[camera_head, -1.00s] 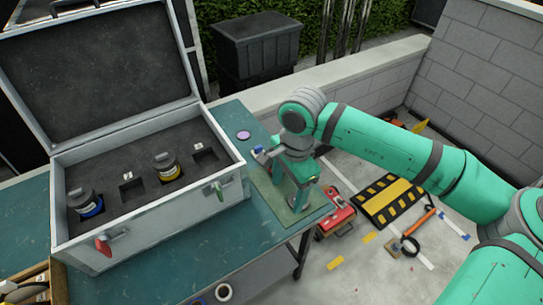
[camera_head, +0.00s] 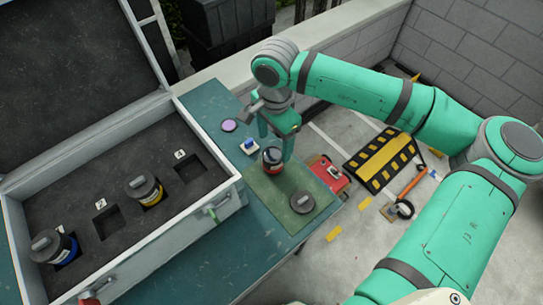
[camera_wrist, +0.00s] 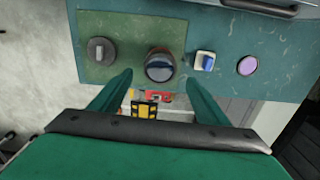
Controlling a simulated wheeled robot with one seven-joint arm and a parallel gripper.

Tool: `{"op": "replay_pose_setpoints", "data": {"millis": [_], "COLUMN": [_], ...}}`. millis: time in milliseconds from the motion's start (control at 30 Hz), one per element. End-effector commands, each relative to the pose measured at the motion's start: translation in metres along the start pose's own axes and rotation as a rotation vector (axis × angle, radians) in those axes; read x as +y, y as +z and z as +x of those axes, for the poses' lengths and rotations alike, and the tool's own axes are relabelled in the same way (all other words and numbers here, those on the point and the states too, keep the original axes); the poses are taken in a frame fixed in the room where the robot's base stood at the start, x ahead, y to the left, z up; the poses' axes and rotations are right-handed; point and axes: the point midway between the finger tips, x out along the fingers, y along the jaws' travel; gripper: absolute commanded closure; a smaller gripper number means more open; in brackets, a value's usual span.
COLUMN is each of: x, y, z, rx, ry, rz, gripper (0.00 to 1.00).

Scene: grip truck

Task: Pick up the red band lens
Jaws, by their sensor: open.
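The red band lens (camera_head: 271,158) is a dark cylinder with a red ring, upright on the green mat (camera_head: 265,186) on the table. My gripper (camera_head: 277,144) is beside and slightly above the lens in the head view, fingers pointing down. In the wrist view my gripper (camera_wrist: 157,80) is open with nothing held. I cannot tell whether a finger touches the lens.
A grey knobbed cap (camera_head: 302,202) lies on the mat near the lens. A white-and-blue item (camera_head: 249,146) and a purple disc (camera_head: 229,125) lie on the table (camera_head: 215,105). The open case (camera_head: 235,195) holds a blue band lens (camera_head: 55,247) and a yellow band lens (camera_head: 144,188).

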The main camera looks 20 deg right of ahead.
Motion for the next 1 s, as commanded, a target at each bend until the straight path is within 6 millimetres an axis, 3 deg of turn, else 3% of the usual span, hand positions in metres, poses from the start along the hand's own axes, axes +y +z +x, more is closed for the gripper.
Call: {"op": "replay_pose_setpoints", "data": {"millis": [700, 1000], "x": [0.003, 0.002], "y": [0.002, 0.004], "z": [0.076, 0.079], "rx": [-0.001, 0.001], "ry": [0.0, -0.001], "rz": [0.009, 0.005], "gripper": [0.31, 0.31]}}
